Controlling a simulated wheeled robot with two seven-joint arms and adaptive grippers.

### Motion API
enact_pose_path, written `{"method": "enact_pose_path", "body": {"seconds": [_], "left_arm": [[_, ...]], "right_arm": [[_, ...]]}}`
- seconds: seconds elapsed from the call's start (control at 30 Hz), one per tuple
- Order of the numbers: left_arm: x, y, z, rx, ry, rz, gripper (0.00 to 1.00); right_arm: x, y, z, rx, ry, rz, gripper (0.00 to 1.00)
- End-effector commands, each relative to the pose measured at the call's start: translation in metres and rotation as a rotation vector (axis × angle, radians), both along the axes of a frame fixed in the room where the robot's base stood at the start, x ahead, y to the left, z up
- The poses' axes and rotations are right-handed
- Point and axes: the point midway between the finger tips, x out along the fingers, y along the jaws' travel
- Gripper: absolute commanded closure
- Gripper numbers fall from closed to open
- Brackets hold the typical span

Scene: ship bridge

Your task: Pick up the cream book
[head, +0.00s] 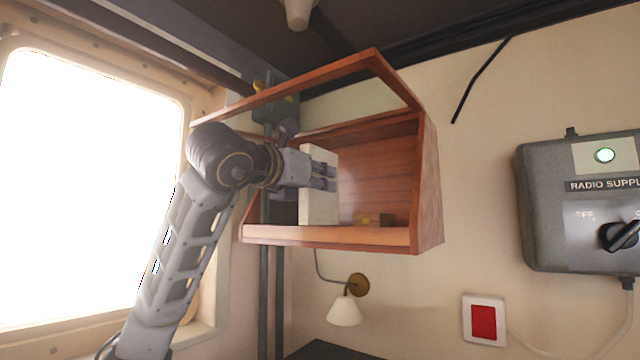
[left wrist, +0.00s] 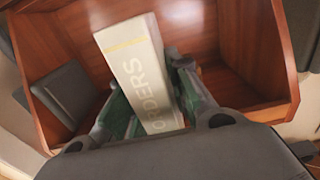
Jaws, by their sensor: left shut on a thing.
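The cream book (head: 319,212) stands upright in an open-fronted wooden wall shelf (head: 350,238). In the left wrist view the cream book (left wrist: 141,70) shows its spine with the word "ORDERS" and a yellow band. My left gripper (head: 325,177) reaches into the shelf at the book. In the left wrist view my left gripper (left wrist: 155,105) has a finger on each side of the book and is shut on it. I cannot tell whether the book is clear of the shelf floor. My right gripper is not in view.
A dark book (left wrist: 67,92) leans at the left inside the shelf. A small brass-coloured item (head: 375,220) is on the shelf floor at the right. A wall lamp (head: 345,308) hangs below. A grey radio supply box (head: 580,205) is on the wall at right.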

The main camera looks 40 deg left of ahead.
Motion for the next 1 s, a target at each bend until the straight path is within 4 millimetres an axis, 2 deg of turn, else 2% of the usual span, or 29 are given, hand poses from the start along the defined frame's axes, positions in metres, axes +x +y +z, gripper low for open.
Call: {"method": "enact_pose_path", "body": {"seconds": [0.2,0.4,0.63,1.0], "left_arm": [[-0.033,-0.027,0.004,0.003,-0.005,-0.001,1.00],[-0.050,-0.042,0.003,0.001,-0.003,-0.001,1.00],[-0.059,-0.049,0.002,0.000,-0.002,0.000,1.00],[-0.059,-0.049,0.001,0.000,-0.002,0.001,1.00]], "right_arm": [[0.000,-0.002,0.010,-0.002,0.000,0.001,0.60],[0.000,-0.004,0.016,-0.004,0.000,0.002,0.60],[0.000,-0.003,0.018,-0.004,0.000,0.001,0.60],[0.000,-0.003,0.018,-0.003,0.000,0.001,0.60]]}}
